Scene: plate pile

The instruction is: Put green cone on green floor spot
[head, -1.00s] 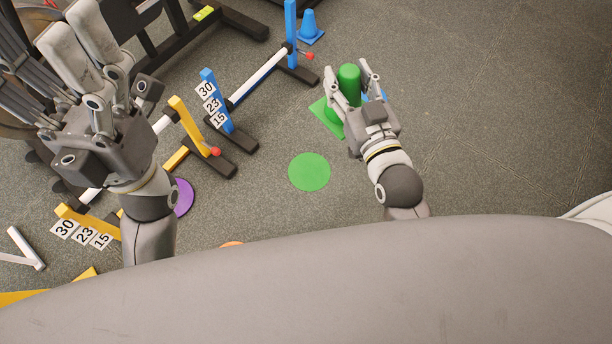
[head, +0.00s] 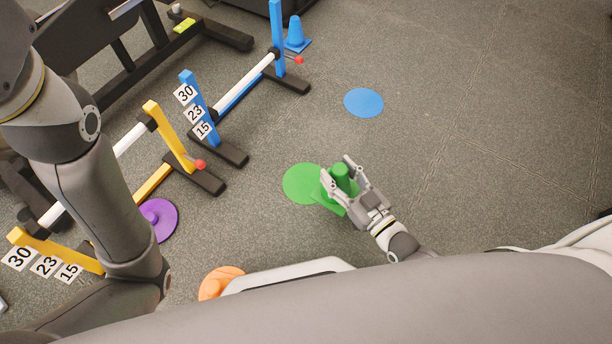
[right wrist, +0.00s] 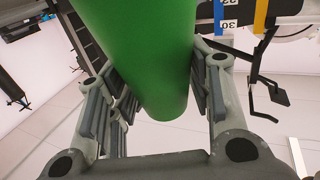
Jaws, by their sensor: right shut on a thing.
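The green cone (head: 341,174) has a square base and a rounded top and looks roughly upright. My right gripper (head: 338,169) is shut on it. In the right wrist view the green cone (right wrist: 145,55) fills the space between the two fingers. The flat round green floor spot (head: 298,184) lies just left of the cone. The cone's base covers the spot's right edge in the picture; I cannot tell whether the base touches the floor. My left arm runs up the left side, and its gripper is out of the picture.
A blue floor spot (head: 364,102) lies bare farther back. A blue cone (head: 296,35) stands behind the blue hurdle (head: 277,40). A yellow hurdle (head: 168,135), a purple spot with a purple thing (head: 160,219) and an orange thing (head: 215,281) are at left. Floor at right is clear.

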